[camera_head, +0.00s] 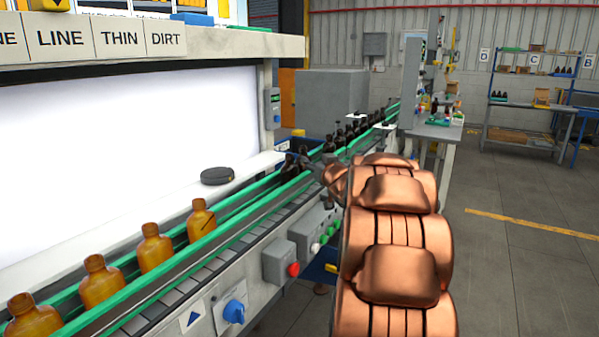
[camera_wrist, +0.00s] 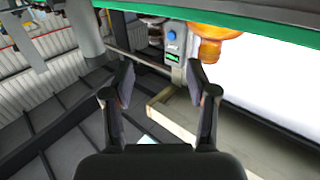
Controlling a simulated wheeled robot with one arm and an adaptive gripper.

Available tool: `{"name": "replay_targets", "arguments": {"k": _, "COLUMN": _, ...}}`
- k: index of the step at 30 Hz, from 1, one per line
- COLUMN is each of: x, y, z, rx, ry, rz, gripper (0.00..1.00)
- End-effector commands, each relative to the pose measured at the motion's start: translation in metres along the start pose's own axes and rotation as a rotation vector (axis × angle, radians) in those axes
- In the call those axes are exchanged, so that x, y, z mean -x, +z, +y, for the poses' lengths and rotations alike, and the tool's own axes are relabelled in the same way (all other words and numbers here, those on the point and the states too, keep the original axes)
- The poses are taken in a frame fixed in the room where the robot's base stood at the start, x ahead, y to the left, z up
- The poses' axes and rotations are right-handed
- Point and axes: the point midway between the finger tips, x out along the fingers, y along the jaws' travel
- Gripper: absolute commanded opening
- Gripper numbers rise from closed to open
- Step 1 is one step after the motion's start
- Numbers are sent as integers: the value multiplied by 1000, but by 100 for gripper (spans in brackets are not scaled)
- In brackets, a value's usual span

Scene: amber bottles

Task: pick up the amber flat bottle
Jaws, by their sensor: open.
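Several amber bottles stand upright in a row on the conveyor at the left of the head view. Nearer ones are a second (camera_head: 154,249), a third (camera_head: 101,284) and one cut by the frame's lower left corner (camera_head: 33,318). I cannot tell which is the flat one. In the wrist view an amber bottle (camera_wrist: 208,45) shows in part at the top, beyond the right finger. My gripper (camera_wrist: 160,78) is open, with nothing between its fingers. In the head view its end lies beyond the amber bottles, near dark bottles.
Green guide rails (camera_head: 255,189) flank the conveyor. Dark bottles (camera_head: 350,130) stand farther along it. A dark round object (camera_head: 217,176) lies on the white ledge. A control box with a red button (camera_head: 285,263) is on the conveyor's near side. Floor at the right is clear.

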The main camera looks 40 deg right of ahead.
Motion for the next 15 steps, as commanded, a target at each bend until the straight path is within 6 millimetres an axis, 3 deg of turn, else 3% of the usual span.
{"name": "replay_targets", "arguments": {"k": 7, "x": -10, "y": -2, "z": 10, "rx": -1, "ry": 0, "rz": 16, "gripper": 58}}
{"name": "replay_targets", "arguments": {"k": 15, "x": -40, "y": -2, "z": 10, "rx": -1, "ry": 2, "rz": 13, "gripper": 58}}
